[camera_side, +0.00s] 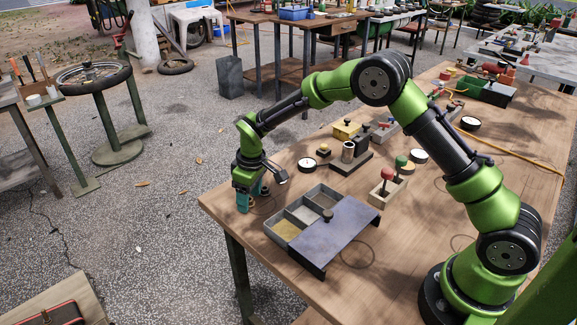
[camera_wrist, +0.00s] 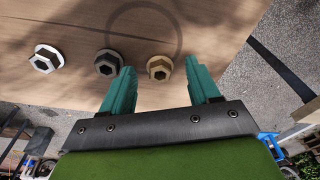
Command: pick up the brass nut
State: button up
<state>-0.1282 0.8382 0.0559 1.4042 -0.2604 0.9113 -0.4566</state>
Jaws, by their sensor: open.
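In the wrist view, the brass nut (camera_wrist: 159,67) is a tan flanged hex nut on the wooden table, near the table's edge. My gripper (camera_wrist: 161,78) is open, and its two teal fingers appear on either side of the brass nut. The left fingertip lies between the brass nut and a dark grey nut (camera_wrist: 108,62). I cannot tell the height of the fingertips above the table. In the side view my gripper (camera_side: 253,197) hangs at the table's far-left corner, and the nuts cannot be made out there.
A silver nut (camera_wrist: 46,60) sits left of the dark nut. In the side view, a grey compartment tray (camera_side: 322,190) with a slate-coloured cover (camera_side: 335,232) is close by my gripper. Blocks with knobs (camera_side: 388,187) stand further right. The table edge is near the gripper.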

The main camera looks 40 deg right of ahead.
jog(key=c, duration=1.1)
jog(key=shift+r, duration=0.15)
